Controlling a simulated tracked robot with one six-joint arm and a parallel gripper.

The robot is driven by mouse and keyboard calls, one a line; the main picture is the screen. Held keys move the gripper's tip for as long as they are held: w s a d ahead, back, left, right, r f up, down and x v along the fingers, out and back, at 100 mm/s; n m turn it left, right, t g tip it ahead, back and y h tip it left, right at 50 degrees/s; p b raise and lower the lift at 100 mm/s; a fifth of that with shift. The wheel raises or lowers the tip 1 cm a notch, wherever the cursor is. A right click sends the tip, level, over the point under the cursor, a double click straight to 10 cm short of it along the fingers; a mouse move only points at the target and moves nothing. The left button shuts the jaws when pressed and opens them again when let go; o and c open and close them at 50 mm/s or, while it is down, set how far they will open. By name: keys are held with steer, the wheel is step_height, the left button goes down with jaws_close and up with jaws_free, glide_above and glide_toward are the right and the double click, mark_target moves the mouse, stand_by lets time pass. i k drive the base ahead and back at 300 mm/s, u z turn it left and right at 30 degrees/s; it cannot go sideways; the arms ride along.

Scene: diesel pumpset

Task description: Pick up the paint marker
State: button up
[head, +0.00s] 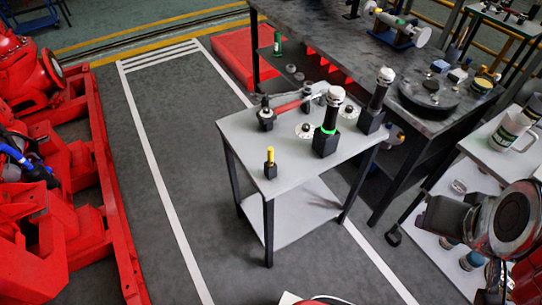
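A slim marker with a yellow top (271,155) stands upright in a small black block holder (270,170). It looks like the paint marker. The holder is near the front left corner of a grey-topped cart (235,147), and the marker's lower part is hidden in it. A dark arm part with a round face (515,222) shows at the lower right and appears to be mine. It is well apart from the marker. I cannot make out my gripper's fingers in the head view.
A dark workbench (345,38) is behind. Red machinery (60,215) stands left. Open floor (165,125) lies left of the cart.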

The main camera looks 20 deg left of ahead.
mark_target(270, 150)
steer(key=u, duration=1.3)
steer(key=k, duration=0.5)
steer(key=u, duration=0.05)
steer(key=i, duration=0.5)
steer(key=z, duration=0.15)
steer(key=k, duration=0.2)
